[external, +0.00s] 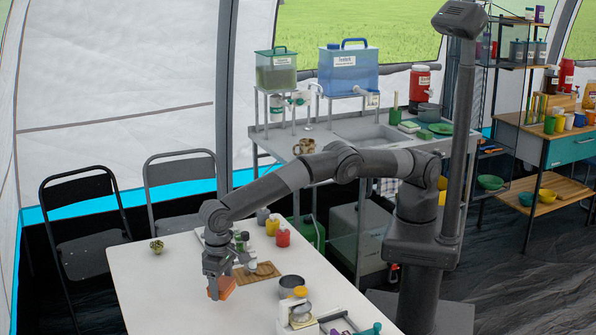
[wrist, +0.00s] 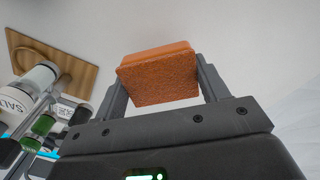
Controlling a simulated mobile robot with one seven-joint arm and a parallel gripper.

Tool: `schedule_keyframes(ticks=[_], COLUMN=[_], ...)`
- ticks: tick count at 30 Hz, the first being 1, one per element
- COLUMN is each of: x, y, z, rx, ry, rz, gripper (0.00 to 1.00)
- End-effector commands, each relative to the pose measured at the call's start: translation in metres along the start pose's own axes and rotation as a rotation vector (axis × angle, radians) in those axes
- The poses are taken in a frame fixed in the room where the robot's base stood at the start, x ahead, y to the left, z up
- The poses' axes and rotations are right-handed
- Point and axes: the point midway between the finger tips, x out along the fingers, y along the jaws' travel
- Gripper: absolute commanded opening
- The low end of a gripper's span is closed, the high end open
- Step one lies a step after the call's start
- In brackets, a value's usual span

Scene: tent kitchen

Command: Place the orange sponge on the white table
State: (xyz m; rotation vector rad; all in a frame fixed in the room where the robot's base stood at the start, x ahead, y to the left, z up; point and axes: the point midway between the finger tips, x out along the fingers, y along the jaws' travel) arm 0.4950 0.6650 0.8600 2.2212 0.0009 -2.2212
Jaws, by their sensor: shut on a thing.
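The orange sponge (wrist: 158,78) is between the two fingers of my gripper (wrist: 160,85) in the wrist view. My gripper is shut on it. In the external view the sponge (external: 222,287) shows at the lower end of my gripper (external: 217,285), over the left part of the white table (external: 160,290). The white table top (wrist: 230,35) also fills much of the wrist view behind the sponge. I cannot tell whether the sponge touches the table or hangs just above it.
A wooden board (external: 257,272), condiment bottles including a salt shaker (wrist: 33,84), a red jar (external: 283,236) and a dark pot (external: 291,283) stand right of my gripper. A small plant (external: 157,246) stands at the far left. The table's left front is clear. Two folding chairs (external: 85,225) stand behind.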

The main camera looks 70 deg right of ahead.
Motion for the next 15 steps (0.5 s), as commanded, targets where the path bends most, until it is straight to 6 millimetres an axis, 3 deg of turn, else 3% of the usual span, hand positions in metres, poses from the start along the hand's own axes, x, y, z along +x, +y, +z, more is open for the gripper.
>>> schedule_keyframes(ticks=[7,15], x=[0.040,0.044], y=[0.000,0.000], z=[0.000,0.000], rx=[0.000,0.000], ry=[-0.001,0.000], rz=[0.003,0.000], gripper=[0.46,0.46])
